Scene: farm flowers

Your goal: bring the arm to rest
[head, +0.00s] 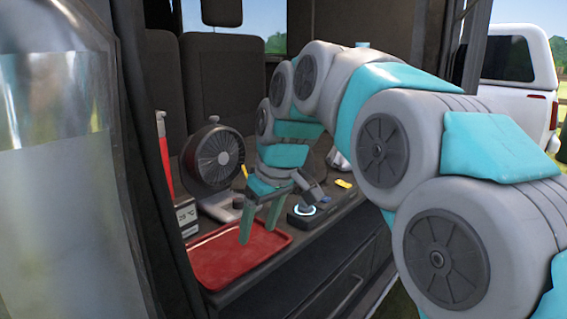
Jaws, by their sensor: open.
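My arm reaches in from the right of the head view and bends down over a dark shelf inside a vehicle. My gripper (259,219) points downward, with its two greenish fingers apart and nothing between them. It hangs over the right part of a red tray (215,262). Whether the fingertips touch the tray is hard to tell. The visible part of the tray is empty.
A dark round fan (213,160) stands behind the tray. A black device with a lit ring (305,210) and a small yellow item (343,184) lie to the right. A red-handled object (165,160) is at the left. A door frame (150,150) borders the opening.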

